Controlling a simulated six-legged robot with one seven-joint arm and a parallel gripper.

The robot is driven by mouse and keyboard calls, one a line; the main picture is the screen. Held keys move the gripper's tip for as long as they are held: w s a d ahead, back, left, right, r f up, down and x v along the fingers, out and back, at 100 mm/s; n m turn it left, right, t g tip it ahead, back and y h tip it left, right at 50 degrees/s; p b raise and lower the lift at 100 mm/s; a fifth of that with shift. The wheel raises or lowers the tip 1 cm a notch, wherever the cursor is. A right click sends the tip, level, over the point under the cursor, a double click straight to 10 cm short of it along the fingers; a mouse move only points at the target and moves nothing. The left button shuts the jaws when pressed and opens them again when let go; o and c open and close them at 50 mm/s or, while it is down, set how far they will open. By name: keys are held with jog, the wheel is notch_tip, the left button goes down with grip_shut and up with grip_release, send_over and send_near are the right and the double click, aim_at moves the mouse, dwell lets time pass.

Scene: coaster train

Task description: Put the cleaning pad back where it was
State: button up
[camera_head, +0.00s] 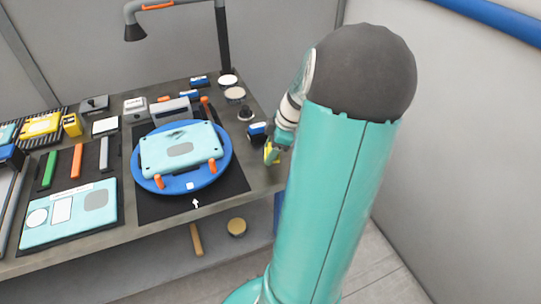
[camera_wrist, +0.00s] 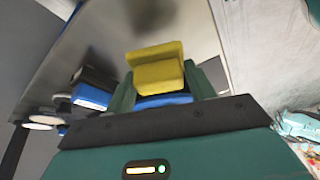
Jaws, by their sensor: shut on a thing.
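My gripper (camera_head: 275,148) is at the right edge of the workbench, shut on a yellow block with a blue part, which I take as the cleaning pad (camera_head: 271,155). In the wrist view the pad (camera_wrist: 157,66) sits between the two green fingers of my gripper (camera_wrist: 165,88), its yellow part outward and a blue part nearer the palm. A blue and black block (camera_head: 257,131) stands on the bench just left of my gripper. It also shows in the wrist view (camera_wrist: 92,96), apart from the pad. I cannot tell whether the pad touches the bench.
A teal panel (camera_head: 180,150) lies on a blue round turntable (camera_head: 226,160) mid-bench. Round pots (camera_head: 235,94) stand at the back right. A teal case (camera_head: 70,213) and coloured bars (camera_head: 77,160) lie at left. A lamp (camera_head: 135,32) hangs above. Bare bench (camera_head: 262,180) shows at the right front corner.

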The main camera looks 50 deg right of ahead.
jog(key=shift+w+d+f, duration=0.1)
jog(key=shift+d+f, duration=0.15)
jog(key=shift+f, duration=1.55)
jog(key=shift+f, duration=0.15)
jog(key=o, duration=1)
jog(key=shift+c, duration=0.2)
